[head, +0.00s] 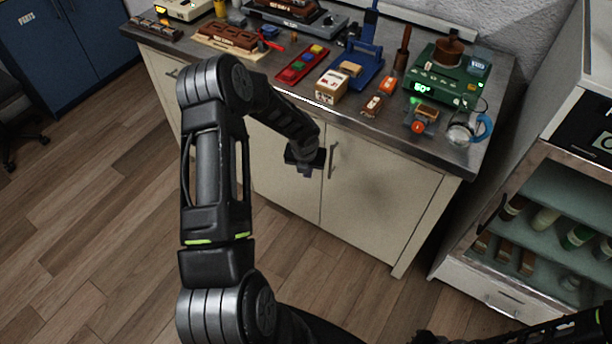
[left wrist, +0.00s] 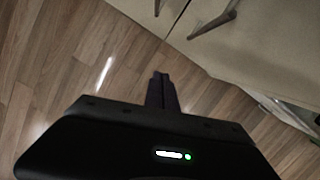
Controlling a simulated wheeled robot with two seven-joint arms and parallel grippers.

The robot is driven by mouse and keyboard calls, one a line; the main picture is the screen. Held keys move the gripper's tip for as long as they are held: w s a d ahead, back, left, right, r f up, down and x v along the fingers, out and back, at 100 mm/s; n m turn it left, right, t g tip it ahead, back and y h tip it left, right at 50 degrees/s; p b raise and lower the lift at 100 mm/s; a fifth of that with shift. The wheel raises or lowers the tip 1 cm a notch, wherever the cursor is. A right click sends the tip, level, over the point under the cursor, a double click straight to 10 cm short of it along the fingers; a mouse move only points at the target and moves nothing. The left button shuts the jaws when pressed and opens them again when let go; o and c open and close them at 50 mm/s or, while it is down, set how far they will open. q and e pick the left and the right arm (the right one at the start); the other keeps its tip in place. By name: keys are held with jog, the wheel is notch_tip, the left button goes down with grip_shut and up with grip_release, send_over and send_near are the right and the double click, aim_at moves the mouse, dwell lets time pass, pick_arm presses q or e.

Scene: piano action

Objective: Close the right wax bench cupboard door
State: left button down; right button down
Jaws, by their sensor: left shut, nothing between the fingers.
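The wax bench (head: 486,145) has a grey top and cream cupboard doors. The right cupboard door (head: 385,195) looks flush or nearly flush with the front; I cannot tell whether a small gap remains. Its upright bar handle (head: 332,160) is near its left edge and also shows in the left wrist view (left wrist: 213,24). My left gripper (head: 305,172) is shut and empty, in front of the door to the left of this one, just left of the handle. In the left wrist view, its fingers (left wrist: 161,92) are together, pointing towards the doors with floor behind.
Tools and a green device (head: 447,75) crowd the bench top. A glass pot (head: 460,132) stands near the right front corner. An open-fronted shelf unit (head: 490,285) with bottles stands at the right.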

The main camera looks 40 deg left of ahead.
pick_arm(q)
jog(key=v, duration=0.6)
jog(key=shift+a+r, duration=0.2)
jog(key=shift+s, duration=0.15)
